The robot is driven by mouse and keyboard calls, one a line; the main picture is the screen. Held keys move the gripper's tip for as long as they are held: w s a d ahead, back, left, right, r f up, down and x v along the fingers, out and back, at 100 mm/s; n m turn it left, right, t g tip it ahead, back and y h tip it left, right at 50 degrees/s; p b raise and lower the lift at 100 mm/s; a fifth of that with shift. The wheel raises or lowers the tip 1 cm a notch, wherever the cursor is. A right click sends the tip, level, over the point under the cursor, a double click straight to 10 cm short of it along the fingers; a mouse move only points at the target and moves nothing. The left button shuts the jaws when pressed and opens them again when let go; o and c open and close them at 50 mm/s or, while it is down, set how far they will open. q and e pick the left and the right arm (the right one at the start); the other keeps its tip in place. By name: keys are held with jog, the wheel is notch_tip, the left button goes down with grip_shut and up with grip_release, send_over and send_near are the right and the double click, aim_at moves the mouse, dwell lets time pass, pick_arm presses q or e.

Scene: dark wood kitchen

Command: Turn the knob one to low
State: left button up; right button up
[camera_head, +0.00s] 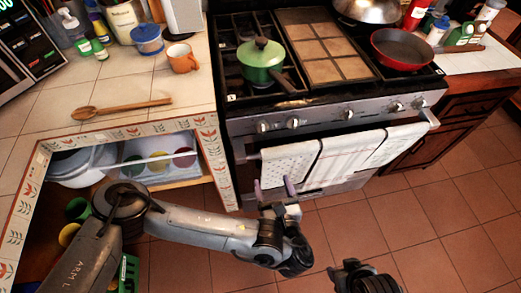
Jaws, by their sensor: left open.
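The stove front (330,118) carries a row of several light knobs. The leftmost knob (262,127) is below the green pot, with a second knob (292,123) close to its right. The knobs' pointer settings are too small to read. My left gripper (273,188) is open and empty, its two purple-tipped fingers pointing up toward the stove. It shows below the leftmost knobs, in front of the oven door, and appears apart from them. A dark part of my right arm shows at the bottom edge, but its fingers are not visible.
A green pot (262,60) and a red pan (401,48) stand on the stove. The tiled counter (190,100) is at left; the floor at right is clear.

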pick_arm(q)
jog(key=t+b, duration=0.2)
jog(key=b, duration=0.2)
send_near(263, 132)
jog(key=s, duration=0.1)
jog(key=b+x, duration=0.2)
jog(key=x, duration=0.6)
jog(key=shift+w+d, duration=0.15)
jog(key=shift+w, duration=0.1)
jog(key=shift+b+x, duration=0.45)
jog(key=shift+x, duration=0.5)
pick_arm(e)
notch_tip(263, 132, down, 9)
jog(key=shift+r, duration=0.15)
jog(key=shift+a, duration=0.1)
